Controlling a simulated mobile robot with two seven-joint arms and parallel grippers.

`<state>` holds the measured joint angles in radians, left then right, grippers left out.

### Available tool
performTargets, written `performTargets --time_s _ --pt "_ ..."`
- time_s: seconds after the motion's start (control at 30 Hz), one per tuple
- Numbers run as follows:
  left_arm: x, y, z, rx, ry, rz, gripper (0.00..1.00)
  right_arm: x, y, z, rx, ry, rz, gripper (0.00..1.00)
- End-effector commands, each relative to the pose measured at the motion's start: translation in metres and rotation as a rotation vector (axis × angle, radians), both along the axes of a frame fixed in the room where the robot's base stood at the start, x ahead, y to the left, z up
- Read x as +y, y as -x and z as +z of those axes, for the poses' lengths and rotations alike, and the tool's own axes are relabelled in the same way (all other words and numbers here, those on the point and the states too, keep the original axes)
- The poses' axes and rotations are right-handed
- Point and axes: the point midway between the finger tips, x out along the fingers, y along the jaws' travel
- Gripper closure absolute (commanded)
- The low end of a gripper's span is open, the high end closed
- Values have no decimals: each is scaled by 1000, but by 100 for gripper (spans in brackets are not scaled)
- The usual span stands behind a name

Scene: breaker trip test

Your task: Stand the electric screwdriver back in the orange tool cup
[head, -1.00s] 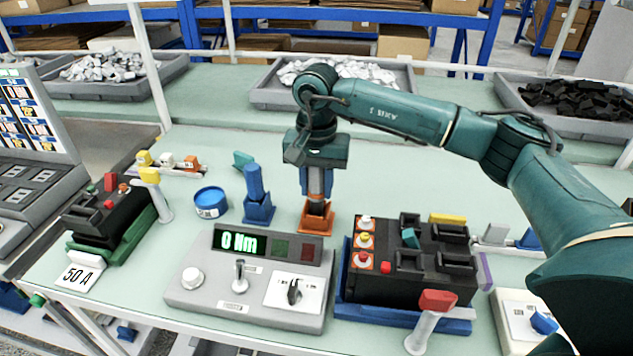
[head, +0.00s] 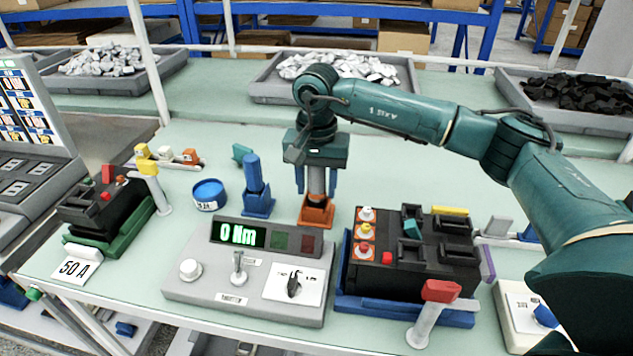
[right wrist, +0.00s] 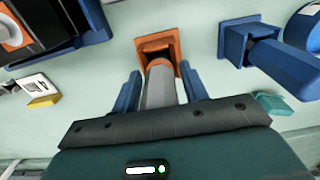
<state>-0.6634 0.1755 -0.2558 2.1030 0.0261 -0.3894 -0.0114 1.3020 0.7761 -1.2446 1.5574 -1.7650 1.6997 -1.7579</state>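The electric screwdriver (head: 317,181), grey with an orange lower part, stands upright with its lower end in the orange tool cup (head: 316,213). In the right wrist view the screwdriver (right wrist: 160,88) points into the cup (right wrist: 173,46); its tip is hidden inside. My right gripper (head: 317,188) is above the cup, pointing down, with its blue fingers spread on both sides of the screwdriver. In the right wrist view a gap shows between each finger of the gripper (right wrist: 160,90) and the screwdriver. My left gripper is not in view.
A blue holder with a blue tool (head: 255,190) stands just left of the cup, beside a blue tape roll (head: 209,194). The torque tester (head: 245,285) is in front. A black breaker (head: 412,250) in a blue fixture is at front right. Parts trays line the back.

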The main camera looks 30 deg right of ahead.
Motion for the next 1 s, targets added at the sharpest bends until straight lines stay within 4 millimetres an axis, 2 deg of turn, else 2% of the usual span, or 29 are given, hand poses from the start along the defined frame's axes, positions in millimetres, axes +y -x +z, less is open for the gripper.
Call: performTargets --time_s 0.13,0.5,0.53,0.6,1.0 --pt "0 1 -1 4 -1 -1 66 0 0 0 1 1 0 44" --pt "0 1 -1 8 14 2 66 0 1 -1 3 1 0 44" --pt "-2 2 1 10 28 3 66 0 0 -1 2 1 0 44" --pt "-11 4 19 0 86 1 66 0 0 -1 2 1 0 44" --pt "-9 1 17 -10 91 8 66 0 -1 96 -4 0 0 44"
